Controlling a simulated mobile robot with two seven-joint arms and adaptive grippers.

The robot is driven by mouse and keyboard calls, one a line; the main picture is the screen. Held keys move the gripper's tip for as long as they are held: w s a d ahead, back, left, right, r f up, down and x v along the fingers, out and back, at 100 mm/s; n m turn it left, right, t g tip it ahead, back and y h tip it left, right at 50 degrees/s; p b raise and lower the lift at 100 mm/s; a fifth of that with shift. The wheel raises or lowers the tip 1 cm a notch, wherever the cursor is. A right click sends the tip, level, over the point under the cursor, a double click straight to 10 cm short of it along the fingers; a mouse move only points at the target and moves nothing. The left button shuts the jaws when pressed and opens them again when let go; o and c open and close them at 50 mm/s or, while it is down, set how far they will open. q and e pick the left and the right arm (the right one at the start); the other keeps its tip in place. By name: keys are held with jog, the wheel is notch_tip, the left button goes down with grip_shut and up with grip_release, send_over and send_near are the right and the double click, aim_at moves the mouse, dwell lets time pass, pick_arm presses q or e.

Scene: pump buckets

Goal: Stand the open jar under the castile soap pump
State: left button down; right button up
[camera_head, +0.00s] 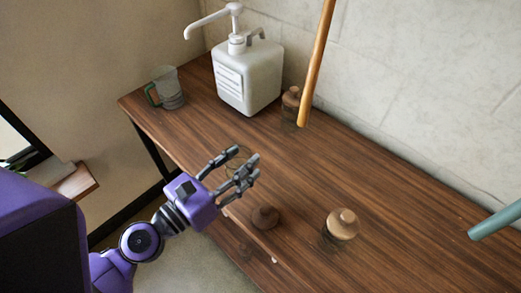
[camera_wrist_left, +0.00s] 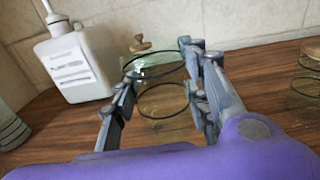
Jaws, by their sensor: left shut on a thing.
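The soap pump container (camera_head: 248,78) is a white, labelled jug at the back of the wooden table, with its spout pointing left; the jug also shows at the left in the left wrist view (camera_wrist_left: 75,68). I cannot read its label. My left gripper (camera_head: 238,168) is near the table's front edge, shut on the clear open jar (camera_wrist_left: 162,100). The jar is between the fingers, roughly upright, its dark-edged rim uncovered. In the head view the fingers hide most of it. The jar is apart from the pump. I cannot tell if it touches the table. My right gripper is not in view.
A glass jug with a green handle (camera_head: 168,92) stands left of the pump. A wood-lidded jar (camera_head: 291,98) stands right of it. A brown knobbed lid (camera_head: 265,217) and another lidded jar (camera_head: 342,224) are nearer the front.

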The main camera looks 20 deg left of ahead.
aim_at(228, 170)
pick_arm(q)
jog(key=b+v, duration=0.2)
jog(key=shift+s+a+f, duration=0.1)
jog(key=shift+s, duration=0.45)
jog(key=shift+a, duration=0.1)
jog(key=shift+r, duration=0.25)
jog(key=shift+r, duration=0.15)
